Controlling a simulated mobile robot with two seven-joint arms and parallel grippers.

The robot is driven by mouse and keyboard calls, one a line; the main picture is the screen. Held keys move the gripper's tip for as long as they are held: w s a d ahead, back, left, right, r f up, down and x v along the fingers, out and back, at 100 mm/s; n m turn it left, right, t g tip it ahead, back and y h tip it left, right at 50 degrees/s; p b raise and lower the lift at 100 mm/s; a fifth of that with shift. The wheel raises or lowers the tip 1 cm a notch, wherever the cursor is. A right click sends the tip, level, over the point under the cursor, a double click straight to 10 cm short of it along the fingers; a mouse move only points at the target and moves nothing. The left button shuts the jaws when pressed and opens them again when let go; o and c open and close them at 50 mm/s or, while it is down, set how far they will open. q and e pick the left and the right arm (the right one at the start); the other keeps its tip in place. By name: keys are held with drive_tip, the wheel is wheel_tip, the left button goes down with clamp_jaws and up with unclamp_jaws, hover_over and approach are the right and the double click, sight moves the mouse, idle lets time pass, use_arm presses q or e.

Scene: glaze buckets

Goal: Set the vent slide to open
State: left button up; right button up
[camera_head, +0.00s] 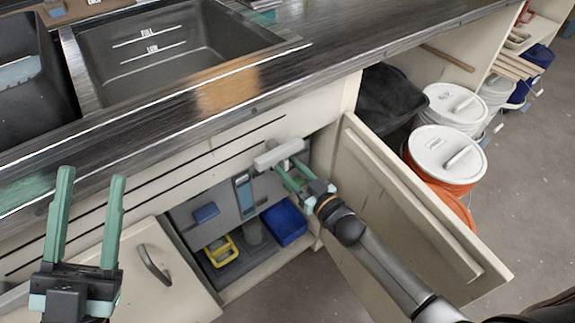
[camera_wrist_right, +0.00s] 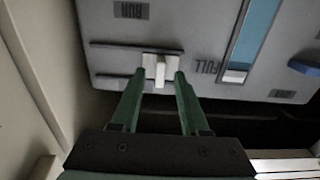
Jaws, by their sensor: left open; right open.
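A grey panel (camera_head: 222,220) stands inside the open cabinet under the counter; it also fills the upper part of the right wrist view (camera_wrist_right: 200,28). A small white slide knob (camera_wrist_right: 160,69) sits on a slot in the panel, with RUN printed above it. I cannot read a vent label. My right gripper (camera_wrist_right: 160,77) is open, its fingertips on either side of the knob; contact is unclear. In the head view the right gripper (camera_head: 288,176) hides the knob. My left gripper (camera_head: 90,182) is open and empty, in front of the counter at the left.
The open cabinet door (camera_head: 420,215) stands right of my right arm. A blue strip (camera_wrist_right: 254,40) marked FULL and a blue knob (camera_wrist_right: 304,67) are on the panel. A yellow caddy (camera_head: 221,251) and blue bin (camera_head: 284,222) sit below. White-lidded buckets (camera_head: 448,155) stand beyond the door.

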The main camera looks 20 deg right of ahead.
clamp_jaws()
idle(0.3)
idle(1.1)
